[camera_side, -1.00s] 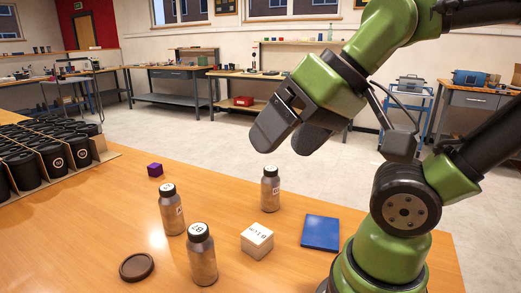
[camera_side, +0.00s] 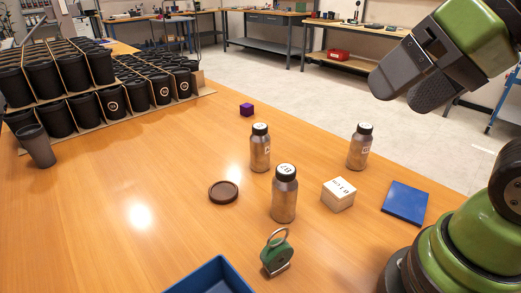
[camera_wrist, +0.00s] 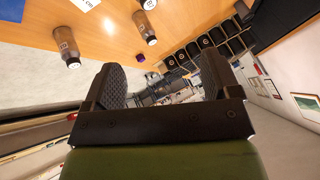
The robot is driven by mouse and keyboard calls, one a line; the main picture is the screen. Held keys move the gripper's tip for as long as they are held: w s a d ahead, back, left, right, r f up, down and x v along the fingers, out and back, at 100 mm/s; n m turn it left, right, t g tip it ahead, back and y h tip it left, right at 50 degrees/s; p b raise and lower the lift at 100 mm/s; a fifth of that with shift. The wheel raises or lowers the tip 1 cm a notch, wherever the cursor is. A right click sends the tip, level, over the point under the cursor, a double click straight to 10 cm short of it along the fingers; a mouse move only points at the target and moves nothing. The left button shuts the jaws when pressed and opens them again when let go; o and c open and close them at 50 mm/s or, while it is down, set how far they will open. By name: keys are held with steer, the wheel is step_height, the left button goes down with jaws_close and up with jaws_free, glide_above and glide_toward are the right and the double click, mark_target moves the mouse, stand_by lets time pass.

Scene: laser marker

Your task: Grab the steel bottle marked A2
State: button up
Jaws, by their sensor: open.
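Three steel bottles with black caps stand upright on the wooden table in the side view. The back left bottle (camera_side: 260,152) shows a partly visible label that seems to start with A. The front bottle (camera_side: 284,198) has a cap mark that looks like B7. The right bottle (camera_side: 358,150) has a label too small to read. My gripper (camera_side: 405,92) is open and empty, raised above and to the right of the bottles. In the wrist view, bottles show at upper left, one of them a steel bottle (camera_wrist: 67,47), outside my open fingers.
A white block (camera_side: 338,196), blue pad (camera_side: 404,203), brown disc (camera_side: 223,193), purple cube (camera_side: 246,109) and green ringed object (camera_side: 275,253) surround the bottles. A blue bin (camera_side: 212,276) is in front. Black cups (camera_side: 72,116) fill crates at left, with a grey cup (camera_side: 36,146) nearby.

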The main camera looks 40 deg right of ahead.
steer(key=shift+o, duration=0.4)
steer(key=m+g+h, duration=0.1)
steer(key=g+h, duration=0.2)
glide_above(260, 127)
steer(key=s+a, duration=0.2)
steer(key=s, duration=0.4)
step_height(260, 127, down, 8)
steer(key=shift+h, duration=0.5)
steer(key=x, duration=0.5)
steer(key=w+x, duration=0.1)
steer(key=x, duration=0.4)
steer(key=shift+a+r, duration=0.15)
steer(key=shift+r, duration=0.1)
steer(key=x, duration=0.6)
